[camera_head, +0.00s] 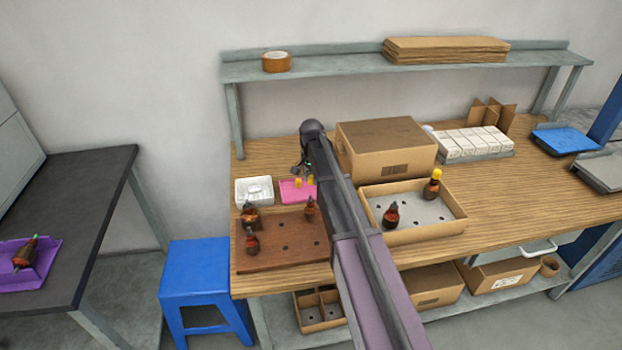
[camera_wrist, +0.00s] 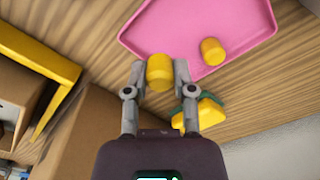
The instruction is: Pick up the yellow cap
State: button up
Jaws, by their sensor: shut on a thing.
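A yellow cap (camera_wrist: 159,72) is between the two fingertips of my gripper (camera_wrist: 158,76) in the wrist view, and the fingers are shut on it. A second yellow cap (camera_wrist: 212,51) lies in the pink tray (camera_wrist: 185,25), to the right of the held one. In the head view, my gripper (camera_head: 302,169) is above the pink tray (camera_head: 289,193), partly hidden by my arm. Yellow caps show near the tray there, but I cannot tell which is the held one.
A white tray (camera_head: 244,196) stands left of the pink tray. A brown board (camera_head: 290,262) with several armatures lies in front. A cardboard box (camera_head: 387,150) stands close on the right, beside a shallow box (camera_head: 455,222) with two armatures.

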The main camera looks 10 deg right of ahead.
aim_at(311, 177)
jog(key=shift+r+p, duration=2.2)
jog(key=shift+r, duration=0.45)
jog(key=shift+a, duration=0.1)
